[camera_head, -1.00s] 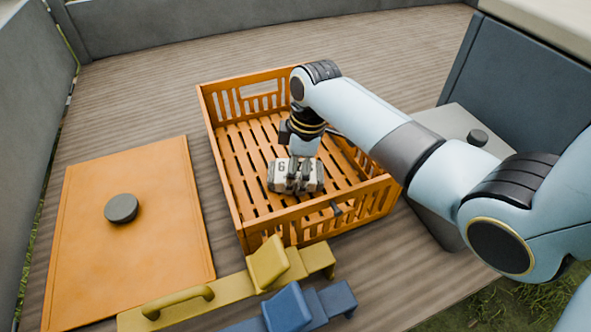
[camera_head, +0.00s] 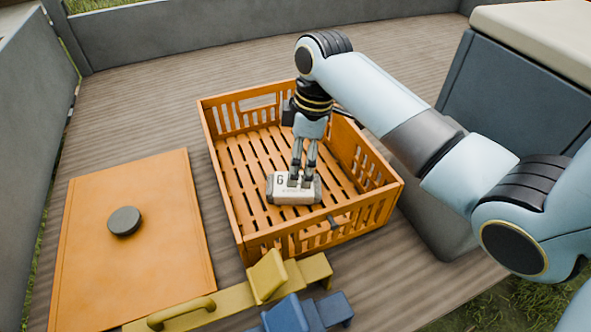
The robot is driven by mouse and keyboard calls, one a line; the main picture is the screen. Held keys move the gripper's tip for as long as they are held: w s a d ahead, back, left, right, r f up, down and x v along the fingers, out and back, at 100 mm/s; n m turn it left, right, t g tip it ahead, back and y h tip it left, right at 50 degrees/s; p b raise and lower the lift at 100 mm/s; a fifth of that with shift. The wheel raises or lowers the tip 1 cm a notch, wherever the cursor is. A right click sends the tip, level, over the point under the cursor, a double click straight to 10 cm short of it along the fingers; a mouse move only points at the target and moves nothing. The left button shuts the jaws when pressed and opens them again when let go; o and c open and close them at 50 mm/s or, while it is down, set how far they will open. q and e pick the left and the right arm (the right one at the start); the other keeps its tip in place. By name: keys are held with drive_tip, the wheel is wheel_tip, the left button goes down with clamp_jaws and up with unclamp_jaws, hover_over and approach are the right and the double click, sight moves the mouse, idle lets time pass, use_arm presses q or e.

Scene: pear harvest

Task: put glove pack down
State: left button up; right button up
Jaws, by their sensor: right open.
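The glove pack (camera_head: 293,194) is a small whitish block with a dark "G" and grey ends. It lies on the slatted floor of the orange crate (camera_head: 222,187), near the crate's front wall. My right gripper (camera_head: 302,178) points down just above the pack, with its fingertips at the pack's top. It is open, and the fingers no longer hide the pack's front face. Whether the fingertips still touch the pack cannot be told. My left gripper is not in view.
An orange board (camera_head: 128,235) with a dark round knob (camera_head: 124,221) lies left of the crate. A yellow handled piece (camera_head: 268,277) and a blue one (camera_head: 293,314) are at the front. A dark blue box (camera_head: 510,100) stands at the right. The crate floor left of the pack is clear.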

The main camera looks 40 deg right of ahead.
drive_tip(key=r, duration=0.4)
drive_tip(key=shift+s+d+p, duration=0.15)
drive_tip(key=shift+d+p, duration=0.1)
drive_tip(key=shift+p, duration=0.05)
